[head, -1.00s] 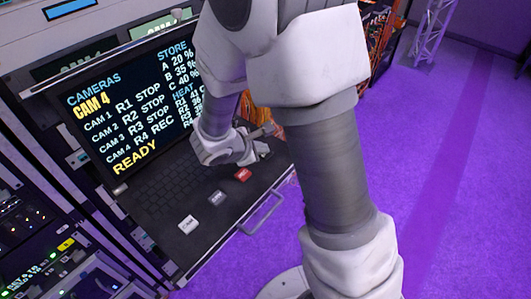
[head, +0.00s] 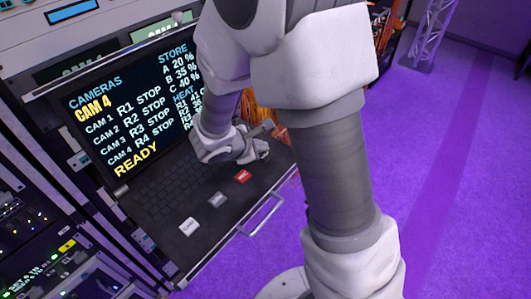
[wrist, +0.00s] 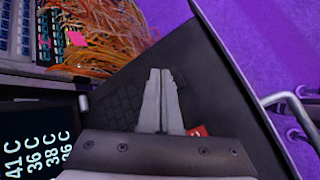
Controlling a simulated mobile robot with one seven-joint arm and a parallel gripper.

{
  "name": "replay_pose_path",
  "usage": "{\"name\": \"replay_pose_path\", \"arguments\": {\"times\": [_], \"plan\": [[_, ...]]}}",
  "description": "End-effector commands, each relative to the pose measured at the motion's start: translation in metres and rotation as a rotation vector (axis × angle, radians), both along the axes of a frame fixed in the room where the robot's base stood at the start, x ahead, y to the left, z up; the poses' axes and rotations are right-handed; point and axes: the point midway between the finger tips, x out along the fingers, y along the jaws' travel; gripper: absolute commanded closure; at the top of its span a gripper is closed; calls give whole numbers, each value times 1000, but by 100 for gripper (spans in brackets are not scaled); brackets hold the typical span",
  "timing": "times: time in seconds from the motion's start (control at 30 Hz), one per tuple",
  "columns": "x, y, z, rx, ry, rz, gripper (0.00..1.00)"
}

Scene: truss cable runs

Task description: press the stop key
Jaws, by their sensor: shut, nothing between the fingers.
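My gripper (head: 263,150) is shut and empty, low over the right end of the key row on the pull-out console. In the wrist view its two fingers (wrist: 161,72) lie together, tips over the dark deck. A dark key-like patch (wrist: 180,77) shows just right of the tips; it is in line with the key row and may be the stop key, but no label is readable. My gripper hides that spot in the head view. I cannot tell whether the tips touch it. The screen (head: 130,105) reads STOP for R1 to R4, with READY below.
A red key (head: 242,176), a grey key (head: 217,199) and a white key (head: 188,226) run along the console's front. A metal handle (head: 262,217) sticks out at the front edge. Orange cables (wrist: 110,35) hang beyond the console. Purple floor is open to the right.

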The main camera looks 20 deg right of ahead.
Motion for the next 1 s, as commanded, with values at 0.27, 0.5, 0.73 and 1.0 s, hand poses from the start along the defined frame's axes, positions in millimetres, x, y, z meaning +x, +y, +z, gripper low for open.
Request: {"name": "replay_pose_path", "arguments": {"times": [0.27, 0.5, 0.73, 1.0], "plan": [[0, 0, 3, 0, -1, -1, 100], [0, 0, 26, 0, -1, 0, 100], [0, 0, 48, 0, -1, 0, 100], [0, 0, 50, 0, 0, 0, 100]]}}
